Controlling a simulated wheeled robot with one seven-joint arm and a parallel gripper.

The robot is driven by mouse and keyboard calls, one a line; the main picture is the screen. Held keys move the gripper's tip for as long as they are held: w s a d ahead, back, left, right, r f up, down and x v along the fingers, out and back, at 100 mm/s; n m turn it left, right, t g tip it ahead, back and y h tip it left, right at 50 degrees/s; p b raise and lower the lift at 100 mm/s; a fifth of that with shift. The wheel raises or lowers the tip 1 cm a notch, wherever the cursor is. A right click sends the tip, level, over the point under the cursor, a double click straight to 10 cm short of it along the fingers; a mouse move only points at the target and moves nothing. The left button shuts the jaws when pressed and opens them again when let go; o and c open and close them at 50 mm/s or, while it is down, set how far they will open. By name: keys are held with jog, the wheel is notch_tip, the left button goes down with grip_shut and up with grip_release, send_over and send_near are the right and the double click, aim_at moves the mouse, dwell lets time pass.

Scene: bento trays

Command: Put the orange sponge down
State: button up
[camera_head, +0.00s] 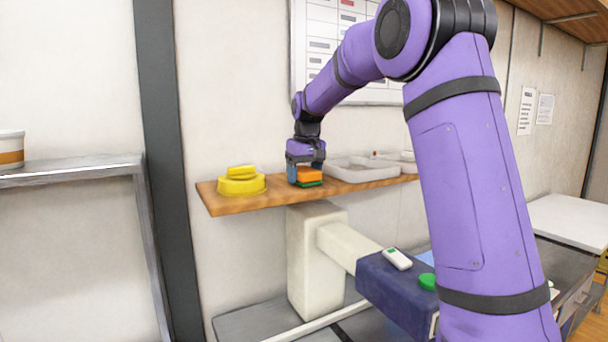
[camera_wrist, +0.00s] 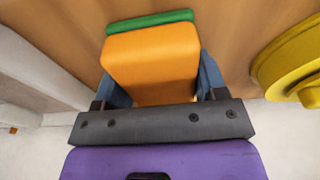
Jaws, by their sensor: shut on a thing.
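The orange sponge (camera_head: 309,174) is at my gripper (camera_head: 305,168), over the wooden shelf. In the wrist view the orange sponge (camera_wrist: 152,58) sits between the two blue fingers (camera_wrist: 162,82), which are shut on its sides. A green piece (camera_head: 310,184) shows under the sponge in the head view. The green piece (camera_wrist: 150,21) also shows along the sponge's far edge in the wrist view. I cannot tell whether the green piece is part of the sponge or a separate thing, or whether the sponge touches what is below.
The wooden shelf (camera_head: 222,202) is narrow, against the wall. A yellow stacked object (camera_head: 241,184) stands left of the sponge, and a pale tray (camera_head: 362,172) stands close on the right. Bare shelf lies between the sponge and the yellow object.

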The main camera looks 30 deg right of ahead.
jog(key=shift+f, duration=0.3)
